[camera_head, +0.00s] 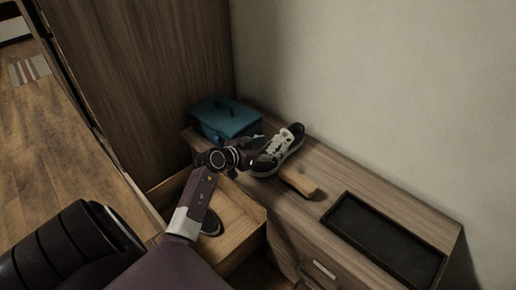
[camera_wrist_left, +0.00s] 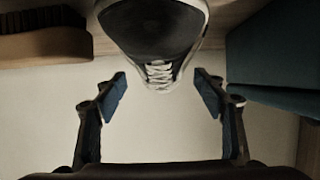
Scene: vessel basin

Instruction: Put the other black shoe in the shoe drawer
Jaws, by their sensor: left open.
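A black shoe (camera_head: 284,146) with white laces and a pale sole edge lies on the wooden cabinet top, near the wall. My left gripper (camera_head: 252,152) is beside its near left end and partly covers it. In the left wrist view the shoe (camera_wrist_left: 152,30) is ahead, with its laces towards the gap between my open left fingers (camera_wrist_left: 162,90); the gap is empty. The shoe drawer (camera_head: 240,232) is pulled out below the cabinet top. Another dark shoe (camera_head: 211,222) lies in it, partly hidden by my left arm. My right gripper is not in view.
A teal box (camera_head: 226,120) stands behind my left gripper, and to the right in the left wrist view (camera_wrist_left: 275,50). A wooden brush (camera_head: 298,180) lies just right of the shoe. A black tray (camera_head: 385,240) is farther right. A tall wooden panel (camera_head: 150,80) rises at left.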

